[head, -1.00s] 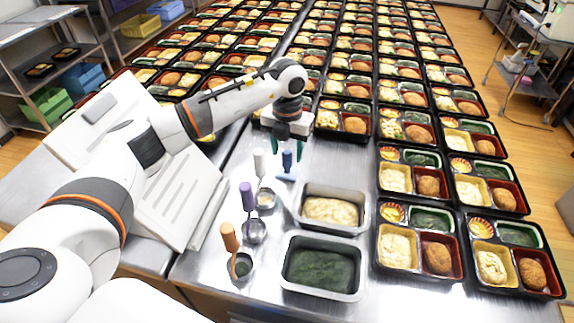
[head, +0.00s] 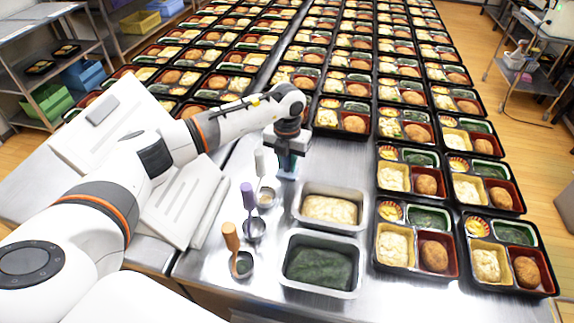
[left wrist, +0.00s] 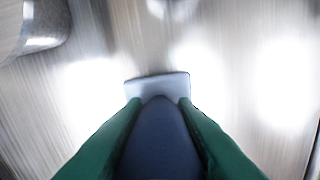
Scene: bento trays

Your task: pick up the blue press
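The blue press has a dark blue handle and a pale flat foot; in the head view its foot (head: 287,173) shows under my left gripper (head: 288,158). In the left wrist view, the green fingers of my left gripper (left wrist: 158,106) flank the handle of the blue press (left wrist: 158,140) closely on both sides, with the pale foot beyond the fingertips. The fingers look shut on the handle. The press is sharp while the steel behind is blurred. I cannot tell how far the foot is off the table. My right gripper is out of view.
White-handled (head: 259,162), purple-handled (head: 248,197) and orange-handled (head: 231,238) tools stand on the steel table, nearer and left. A pan of pale food (head: 301,222) and a pan of dark greens (head: 284,284) sit in front. Filled bento trays (head: 379,265) line the right.

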